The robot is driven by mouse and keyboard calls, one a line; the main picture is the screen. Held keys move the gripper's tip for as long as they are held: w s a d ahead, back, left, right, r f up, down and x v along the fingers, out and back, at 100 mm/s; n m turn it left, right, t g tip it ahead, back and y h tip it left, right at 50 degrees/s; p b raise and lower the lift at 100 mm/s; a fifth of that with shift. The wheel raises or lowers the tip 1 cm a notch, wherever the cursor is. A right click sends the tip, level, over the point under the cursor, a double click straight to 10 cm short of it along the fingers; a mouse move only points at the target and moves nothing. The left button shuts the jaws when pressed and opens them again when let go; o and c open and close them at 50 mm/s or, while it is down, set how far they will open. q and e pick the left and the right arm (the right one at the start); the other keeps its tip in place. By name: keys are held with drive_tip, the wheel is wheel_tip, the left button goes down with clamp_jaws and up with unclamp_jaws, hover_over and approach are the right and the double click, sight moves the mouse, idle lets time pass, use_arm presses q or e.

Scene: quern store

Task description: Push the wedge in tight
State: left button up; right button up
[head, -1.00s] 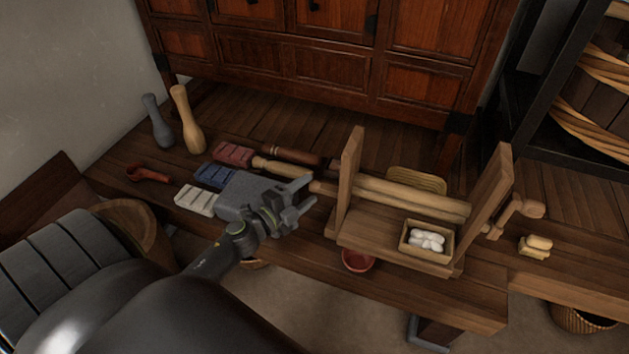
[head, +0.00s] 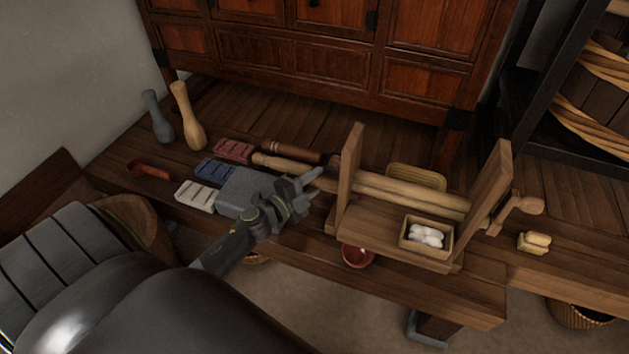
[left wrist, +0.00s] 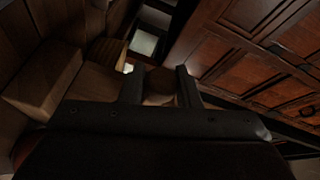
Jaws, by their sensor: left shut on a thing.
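My left gripper (head: 312,180) is just left of the left upright of a wooden roller frame (head: 348,180) on the bench. It is shut on a small brown wooden piece that appears to be the wedge (left wrist: 160,86), seen end-on between the fingers in the left wrist view. In the head view the fingers mostly hide it. I cannot tell whether the wedge touches the upright or how deep it sits. Pale wooden rollers (head: 410,195) run between the two uprights, with a crank (head: 518,208) at the right. My right gripper is not in view.
A box of white tufts (head: 426,236) stands on the frame's front. A red bowl (head: 357,256) is before it. A cabinet (head: 330,60) stands behind.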

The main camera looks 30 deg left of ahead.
sight(324, 189)
use_arm(q)
drive_tip(key=shift+d+r+p, duration=0.1)
drive_tip(key=shift+d+p, duration=0.25)
clamp_jaws()
drive_tip(key=shift+w+d+p, duration=0.2)
drive_tip(key=shift+d+p, duration=0.1)
drive_tip(key=shift+d, duration=0.35)
drive_tip(key=shift+w+d+p, duration=0.15)
drive_tip(key=shift+d+p, duration=0.1)
drive_tip(key=shift+d, duration=0.35)
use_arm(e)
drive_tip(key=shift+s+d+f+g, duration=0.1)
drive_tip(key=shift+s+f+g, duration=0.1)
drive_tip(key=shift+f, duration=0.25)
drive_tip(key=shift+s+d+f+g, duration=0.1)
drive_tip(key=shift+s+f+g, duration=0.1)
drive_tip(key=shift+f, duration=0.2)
use_arm(q)
drive_tip(key=o, duration=0.7)
unclamp_jaws()
drive_tip(key=o, duration=0.4)
drive_tip(key=shift+d, duration=0.2)
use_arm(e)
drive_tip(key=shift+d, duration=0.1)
use_arm(q)
drive_tip(key=shift+a, duration=0.1)
